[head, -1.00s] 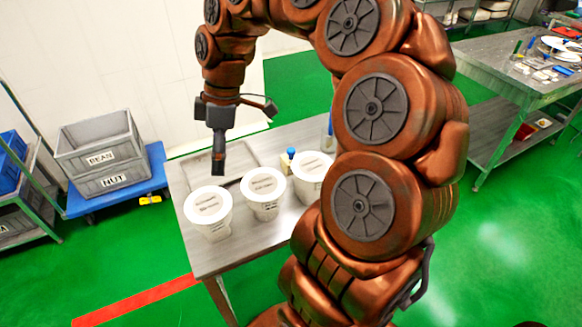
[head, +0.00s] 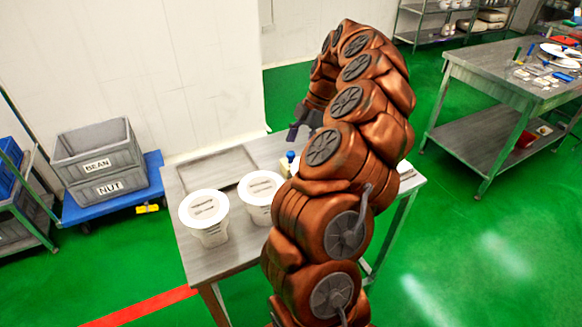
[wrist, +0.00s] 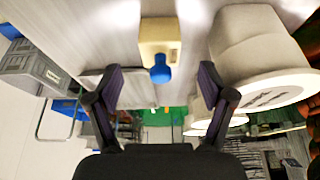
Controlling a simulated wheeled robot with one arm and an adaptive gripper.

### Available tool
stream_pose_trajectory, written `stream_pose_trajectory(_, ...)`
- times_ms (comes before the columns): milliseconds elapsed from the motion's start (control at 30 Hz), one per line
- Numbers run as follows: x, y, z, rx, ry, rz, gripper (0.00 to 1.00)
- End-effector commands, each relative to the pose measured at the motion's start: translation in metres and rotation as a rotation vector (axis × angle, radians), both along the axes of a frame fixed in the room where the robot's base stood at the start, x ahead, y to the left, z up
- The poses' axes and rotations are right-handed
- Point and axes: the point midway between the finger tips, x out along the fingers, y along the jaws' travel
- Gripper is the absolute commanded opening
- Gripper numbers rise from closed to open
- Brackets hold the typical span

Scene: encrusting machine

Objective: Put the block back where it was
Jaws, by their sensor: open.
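A cream block (wrist: 160,36) with a blue knob (wrist: 159,70) on one face shows in the wrist view, ahead of my gripper (wrist: 161,74). The two dark fingers are spread apart, with the knob seen between them and nothing held. I cannot tell whether a finger touches the block. In the head view the knob (head: 291,155) shows just behind the white tubs, and the block is mostly hidden by my arm. My gripper (head: 296,131) is partly hidden there, over the back of the steel table (head: 240,245).
A white lidded tub (head: 206,212) and a second white tub (head: 261,191) stand on the table. A shallow grey tray (head: 207,170) lies behind them. Grey BEAN and NUT crates (head: 98,165) sit on a blue cart at the left. A large white tub (wrist: 255,55) is close on the wrist view's right.

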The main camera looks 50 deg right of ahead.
Motion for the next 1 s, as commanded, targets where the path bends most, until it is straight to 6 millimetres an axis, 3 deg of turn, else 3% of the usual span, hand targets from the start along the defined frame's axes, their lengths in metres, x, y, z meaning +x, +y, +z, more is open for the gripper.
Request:
stream_pose_trajectory(367, 0.002, 0.008, -0.019, 0.001, 0.001, 0.0, 0.81)
stream_pose_trajectory(800, 0.008, 0.026, -0.06, 0.003, 0.002, 0.002, 0.81)
stream_pose_trajectory(1000, 0.008, 0.026, -0.062, 0.001, 0.0, 0.0, 0.81)
